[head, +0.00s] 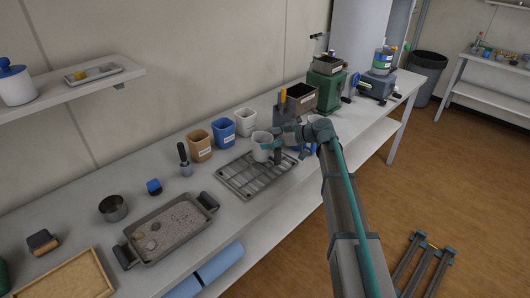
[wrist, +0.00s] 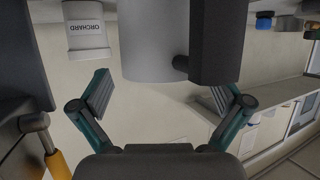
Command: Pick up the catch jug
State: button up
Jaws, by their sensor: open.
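The catch jug, which I take to be the pale cylinder with a dark upright handle, stands by the far end of the wire rack (head: 258,176) in the head view (head: 261,147). In the wrist view the jug (wrist: 154,42) fills the top middle, with its dark handle (wrist: 217,42) on the right. My gripper (head: 283,134) is at the jug's upper right in the head view. In the wrist view my gripper (wrist: 166,92) has its fingers spread, with nothing clamped between them. The jug is just ahead of the fingertips; whether they touch it I cannot tell.
Tan (head: 199,146), blue (head: 223,133) and white (head: 246,122) labelled cups stand behind the rack. A dark box (head: 300,101) and a green machine (head: 325,90) are beyond the jug. A soil tray (head: 170,228) lies nearer. A cup labelled ORCHARD (wrist: 86,30) is beside the jug.

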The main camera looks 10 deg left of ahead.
aim_at(260, 139)
jog(key=p+x, duration=0.1)
jog(key=x, duration=0.3)
jog(key=c, duration=1.5)
